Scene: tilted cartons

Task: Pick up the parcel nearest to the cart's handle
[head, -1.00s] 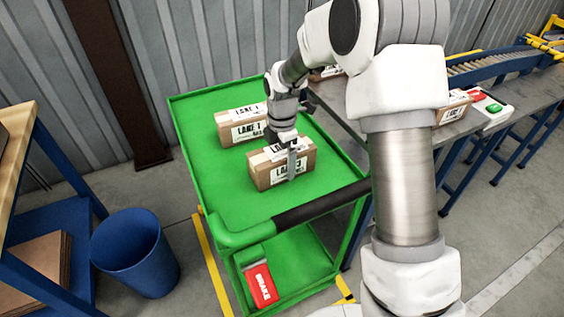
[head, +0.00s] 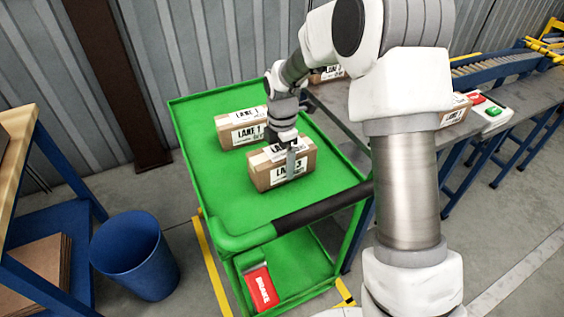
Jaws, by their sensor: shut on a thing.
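A brown carton with a white LANE 3 label (head: 270,176) stands on the green cart (head: 221,197), near the cart's black handle (head: 322,204). My gripper (head: 286,160) comes down over this carton and is shut on it, with one finger showing against its labelled front face. The far finger is hidden. I cannot tell whether the carton is clear of the cart top. A second carton, labelled LANE 1 (head: 238,129), stands farther back on the cart, apart from the held one.
More cartons (head: 455,108) stand near the grey conveyor table (head: 340,107) on the right. A blue bin (head: 135,254) stands on the floor at left. The cart top's left side is clear.

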